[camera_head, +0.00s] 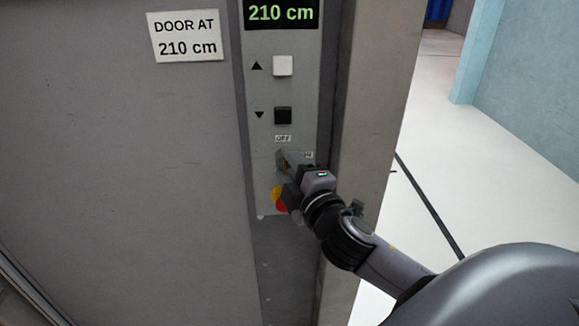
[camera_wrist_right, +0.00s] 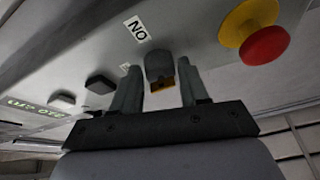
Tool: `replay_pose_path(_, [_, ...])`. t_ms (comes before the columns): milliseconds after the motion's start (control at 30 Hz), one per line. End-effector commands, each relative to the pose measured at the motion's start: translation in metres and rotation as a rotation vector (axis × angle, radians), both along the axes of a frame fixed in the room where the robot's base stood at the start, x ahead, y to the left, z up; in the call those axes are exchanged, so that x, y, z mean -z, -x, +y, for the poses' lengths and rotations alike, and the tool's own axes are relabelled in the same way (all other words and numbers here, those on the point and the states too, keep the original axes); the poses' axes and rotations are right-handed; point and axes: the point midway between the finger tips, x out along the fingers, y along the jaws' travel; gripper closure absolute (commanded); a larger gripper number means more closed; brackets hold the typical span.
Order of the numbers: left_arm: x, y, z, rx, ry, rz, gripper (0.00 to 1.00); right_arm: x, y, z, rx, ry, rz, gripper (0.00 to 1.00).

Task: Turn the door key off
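The door key (camera_wrist_right: 160,68) sits on the grey control panel (camera_head: 264,95), a dark barrel with a brass-coloured end in the right wrist view. The two fingers of my right gripper (camera_wrist_right: 161,84) stand on either side of it, with narrow gaps visible, so the gripper looks open around the key. In the head view my right gripper (camera_head: 285,170) is at the panel below the OFF label (camera_head: 283,138) and hides most of the key. The ON label (camera_wrist_right: 137,29) shows beside the key in the wrist view. The key's exact angle is hard to tell. My left gripper is not in view.
A red button (camera_wrist_right: 265,45) on a yellow base (camera_wrist_right: 240,22) is close below the key. A white up button (camera_head: 283,66), a black down button (camera_head: 283,116) and a green-lettered 210 cm display (camera_head: 281,13) are above. Open floor (camera_head: 480,170) lies right of the door post.

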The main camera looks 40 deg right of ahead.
Motion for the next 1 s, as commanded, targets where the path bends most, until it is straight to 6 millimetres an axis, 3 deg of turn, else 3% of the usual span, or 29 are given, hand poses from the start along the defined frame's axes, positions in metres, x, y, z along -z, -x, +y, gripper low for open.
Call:
replay_pose_path(433, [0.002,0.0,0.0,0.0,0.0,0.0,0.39,0.002,0.005,0.001,-0.001,-0.002,0.0,0.39])
replay_pose_path(800, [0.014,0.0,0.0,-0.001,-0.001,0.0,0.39,0.005,0.052,0.009,-0.001,-0.003,0.001,0.39])
replay_pose_path(1000, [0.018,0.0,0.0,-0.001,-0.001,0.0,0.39,0.004,0.067,0.012,0.0,-0.001,0.0,0.39])
